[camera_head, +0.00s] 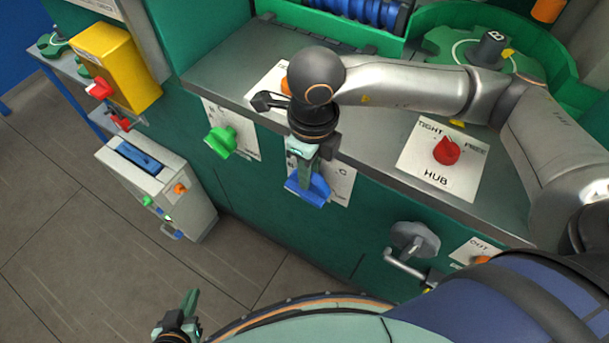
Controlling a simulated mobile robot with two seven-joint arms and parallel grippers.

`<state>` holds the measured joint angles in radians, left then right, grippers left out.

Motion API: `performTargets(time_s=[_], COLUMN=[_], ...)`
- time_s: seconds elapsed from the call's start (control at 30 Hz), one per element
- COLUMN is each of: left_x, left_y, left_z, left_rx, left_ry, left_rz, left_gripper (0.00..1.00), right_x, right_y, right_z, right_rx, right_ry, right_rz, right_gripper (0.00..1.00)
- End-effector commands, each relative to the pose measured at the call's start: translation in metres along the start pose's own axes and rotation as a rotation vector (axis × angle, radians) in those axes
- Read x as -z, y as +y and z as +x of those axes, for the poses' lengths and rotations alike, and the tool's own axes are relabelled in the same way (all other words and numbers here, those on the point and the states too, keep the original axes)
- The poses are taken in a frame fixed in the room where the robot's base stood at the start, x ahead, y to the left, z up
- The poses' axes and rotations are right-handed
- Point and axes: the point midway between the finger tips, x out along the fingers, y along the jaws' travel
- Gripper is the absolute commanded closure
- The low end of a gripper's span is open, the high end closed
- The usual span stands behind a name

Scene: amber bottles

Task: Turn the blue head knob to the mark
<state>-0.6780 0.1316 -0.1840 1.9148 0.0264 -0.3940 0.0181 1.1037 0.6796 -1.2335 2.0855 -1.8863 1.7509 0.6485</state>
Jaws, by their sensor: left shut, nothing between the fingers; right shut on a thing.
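The blue head knob (311,191) sits on the green front of the machine, over a white label plate (341,184) that shows a letter C on its right. My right gripper (302,172) reaches down from above and is shut on the blue knob. The gripper and wrist hide the middle of the plate, and I cannot make out the mark clearly or which way the knob points. My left gripper (188,304) is at the bottom left, low in front of the machine, shut and empty, far from the knob.
A green knob (220,141) sits left of the blue one. A red hub knob (447,150) stands on the grey ledge, labelled TIGHT and FREE. A crank handle (408,262) sticks out at lower right. A white box (160,185) stands at left; the floor before the machine is clear.

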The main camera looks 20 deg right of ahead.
Motion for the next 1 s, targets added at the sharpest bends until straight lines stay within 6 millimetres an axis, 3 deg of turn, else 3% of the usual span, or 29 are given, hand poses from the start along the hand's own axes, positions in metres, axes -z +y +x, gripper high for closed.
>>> performTargets(time_s=[0.1,0.43,0.93,0.97,1.0], left_x=[-0.019,-0.04,-0.032,-0.032,-0.031], left_y=[-0.001,-0.002,0.005,0.005,0.005], left_z=[0.017,0.034,0.035,0.035,0.035], left_rx=[0.0,-0.002,-0.017,-0.017,-0.017], left_ry=[-0.001,-0.008,0.0,0.001,0.001], left_rz=[0.0,0.0,0.001,0.001,0.002], left_gripper=[1.0,1.0,1.0,1.0,1.0], right_x=[0.004,0.009,0.009,0.009,0.009], right_y=[-0.001,-0.001,0.0,0.0,0.0], right_z=[0.006,0.002,-0.001,-0.001,-0.001], right_rx=[0.003,0.002,0.0,0.0,0.0], right_ry=[-0.075,-0.19,-0.208,-0.208,-0.208], right_rz=[0.001,0.0,0.001,0.001,0.001], right_gripper=[1.0,1.0,1.0,0.73,0.68])
